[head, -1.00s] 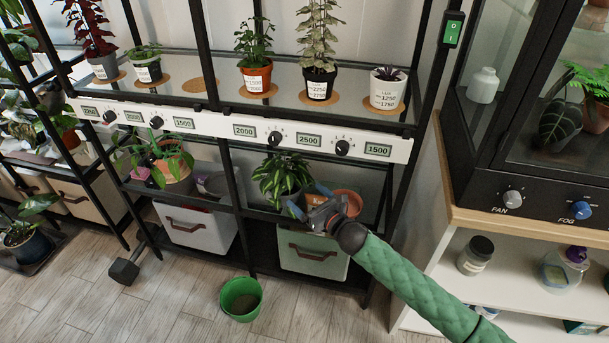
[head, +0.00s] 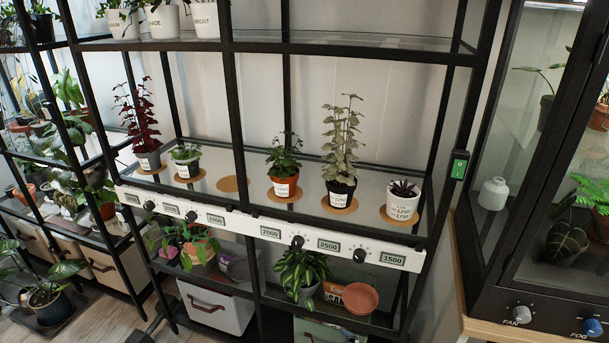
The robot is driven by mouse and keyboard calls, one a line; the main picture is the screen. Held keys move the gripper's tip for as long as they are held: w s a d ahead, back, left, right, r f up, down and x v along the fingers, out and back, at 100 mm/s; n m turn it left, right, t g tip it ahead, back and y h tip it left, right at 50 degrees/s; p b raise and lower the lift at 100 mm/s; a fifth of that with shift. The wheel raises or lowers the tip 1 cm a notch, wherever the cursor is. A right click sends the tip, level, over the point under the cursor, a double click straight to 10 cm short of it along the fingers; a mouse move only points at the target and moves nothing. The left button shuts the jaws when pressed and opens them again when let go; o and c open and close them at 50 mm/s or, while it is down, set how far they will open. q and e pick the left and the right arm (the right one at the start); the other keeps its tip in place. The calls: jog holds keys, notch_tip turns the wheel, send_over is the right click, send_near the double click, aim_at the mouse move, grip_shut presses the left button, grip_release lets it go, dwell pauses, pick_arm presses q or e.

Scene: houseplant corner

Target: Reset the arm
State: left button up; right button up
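Neither of my grippers shows in the head view, and no part of my arms is in the picture. The black shelving rack (head: 232,120) stands in front of me. On its middle shelf, several potted plants stand on round cork mats, among them a red-leaved plant (head: 137,115), a green plant in an orange pot (head: 285,187) and a tall pale plant (head: 341,190). One cork mat (head: 233,184) is bare. A white panel (head: 280,237) with dials and number displays runs along the shelf front.
A storage bin (head: 213,305) sits below. A glass cabinet (head: 545,200) with FAN and FOG knobs stands at the right. A green switch (head: 460,167) is on the rack's right post.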

pick_arm(q)
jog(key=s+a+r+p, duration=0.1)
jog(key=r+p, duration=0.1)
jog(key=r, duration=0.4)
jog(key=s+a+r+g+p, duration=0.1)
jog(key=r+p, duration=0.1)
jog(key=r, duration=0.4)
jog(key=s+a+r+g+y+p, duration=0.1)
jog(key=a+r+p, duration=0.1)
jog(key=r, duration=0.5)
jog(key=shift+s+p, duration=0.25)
jog(key=shift+p, duration=0.15)
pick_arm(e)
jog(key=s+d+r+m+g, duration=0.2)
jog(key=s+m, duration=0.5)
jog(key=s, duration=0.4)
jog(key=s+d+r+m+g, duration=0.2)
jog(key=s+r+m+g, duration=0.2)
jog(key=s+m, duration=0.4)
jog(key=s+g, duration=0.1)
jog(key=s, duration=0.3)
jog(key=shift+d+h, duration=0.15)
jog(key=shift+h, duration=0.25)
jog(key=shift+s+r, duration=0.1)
